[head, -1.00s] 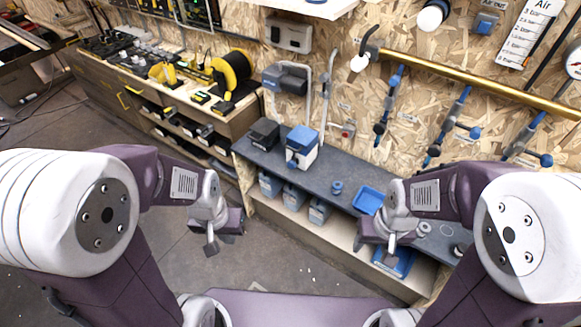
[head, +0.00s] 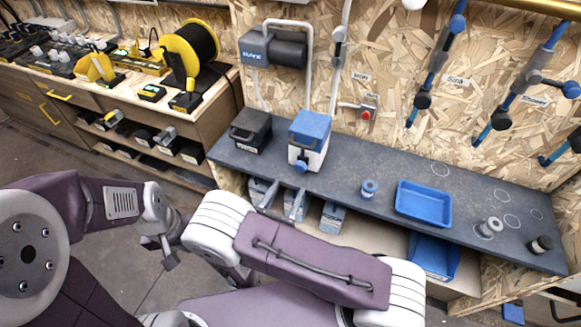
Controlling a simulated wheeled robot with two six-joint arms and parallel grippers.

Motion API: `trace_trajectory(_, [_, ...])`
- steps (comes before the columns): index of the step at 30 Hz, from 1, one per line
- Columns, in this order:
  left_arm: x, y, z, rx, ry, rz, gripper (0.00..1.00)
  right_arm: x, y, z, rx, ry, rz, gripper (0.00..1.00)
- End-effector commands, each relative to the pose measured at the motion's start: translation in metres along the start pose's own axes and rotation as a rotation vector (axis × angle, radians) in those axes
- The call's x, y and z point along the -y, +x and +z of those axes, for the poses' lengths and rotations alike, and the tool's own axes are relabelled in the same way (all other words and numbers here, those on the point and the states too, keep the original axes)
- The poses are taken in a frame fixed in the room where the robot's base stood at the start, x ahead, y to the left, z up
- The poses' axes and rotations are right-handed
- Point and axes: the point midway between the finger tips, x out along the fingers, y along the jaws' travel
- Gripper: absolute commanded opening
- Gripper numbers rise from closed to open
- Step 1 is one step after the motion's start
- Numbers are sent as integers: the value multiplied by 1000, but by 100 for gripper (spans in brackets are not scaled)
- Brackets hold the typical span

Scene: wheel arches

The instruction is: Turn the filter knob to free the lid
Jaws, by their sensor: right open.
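A white box with a blue lid (head: 312,125) stands upright on the grey bench top. A blue knob (head: 300,167) sits low on its front, which I take as the filter knob. The lid looks closed.
A black box (head: 250,130) stands close left of the white box. A small blue ring-like part (head: 369,188) and a blue tray (head: 424,203) are to the right on the bench top (head: 340,160). Grey-blue bins (head: 332,217) sit on the shelf below. Pipes run up the wall behind.

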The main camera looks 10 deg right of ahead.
Motion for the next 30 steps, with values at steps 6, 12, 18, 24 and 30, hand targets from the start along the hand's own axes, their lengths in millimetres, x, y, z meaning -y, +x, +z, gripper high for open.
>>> trace_trajectory(6, [0,7,1,0,0,0,0,3,37,-1,-1,1,-11,59])
trace_trajectory(12, [0,12,1,0,0,0,0,3,75,-1,-2,2,-10,59])
trace_trajectory(18, [0,14,1,0,0,0,0,2,90,0,-2,0,-6,59])
trace_trajectory(24, [0,14,1,0,0,0,0,2,90,0,-2,0,-5,59])
trace_trajectory(30, [0,14,1,0,0,0,0,2,90,0,-2,0,-6,6])
